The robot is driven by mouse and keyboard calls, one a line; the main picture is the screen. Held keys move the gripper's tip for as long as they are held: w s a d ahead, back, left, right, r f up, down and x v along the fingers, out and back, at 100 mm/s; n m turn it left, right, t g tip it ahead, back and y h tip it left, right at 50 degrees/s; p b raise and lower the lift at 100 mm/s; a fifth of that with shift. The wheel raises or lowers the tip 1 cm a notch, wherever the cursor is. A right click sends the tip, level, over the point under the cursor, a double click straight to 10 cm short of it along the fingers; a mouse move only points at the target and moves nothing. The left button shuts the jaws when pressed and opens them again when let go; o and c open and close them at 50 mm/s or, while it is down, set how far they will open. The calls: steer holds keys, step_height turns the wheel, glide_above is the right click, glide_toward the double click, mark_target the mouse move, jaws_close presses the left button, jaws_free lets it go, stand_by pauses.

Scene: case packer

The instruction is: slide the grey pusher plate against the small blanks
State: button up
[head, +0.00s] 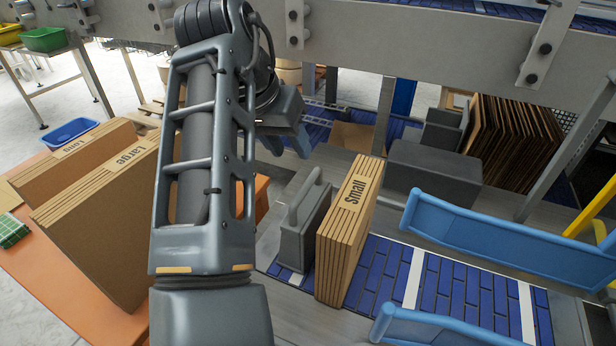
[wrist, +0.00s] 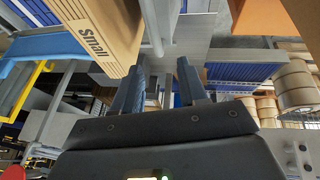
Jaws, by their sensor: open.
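The small blanks (head: 347,235), an upright bundle of brown cardboard marked "Small", stand on the blue belt. The grey pusher plate (head: 296,247), with a bar handle on its left side, stands upright just left of them. The two look very close; I cannot tell if they touch. My gripper (head: 288,146) is open and empty, beyond and above the pusher plate, apart from its handle. In the wrist view my gripper (wrist: 158,85) has its fingers spread, with the small blanks (wrist: 100,30) at upper left and a grey bar, seemingly the pusher handle (wrist: 155,28), ahead.
Large (head: 110,220) and long blanks (head: 70,160) stand on the orange table (head: 35,255) at left. Blue guide rails (head: 510,240) flank the belt at right. A grey block (head: 435,172) and dark stacked blanks (head: 512,140) are behind. A grey beam (head: 400,45) crosses above.

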mark_target(307, 182)
steer(key=x, duration=0.3)
steer(key=s+x, duration=0.1)
steer(key=x, duration=0.4)
steer(key=shift+s+f+p, duration=0.15)
steer(key=shift+f+p, duration=0.2)
steer(key=shift+f, duration=0.15)
steer(key=shift+d, duration=0.1)
steer(key=shift+c, duration=0.2)
jaws_close()
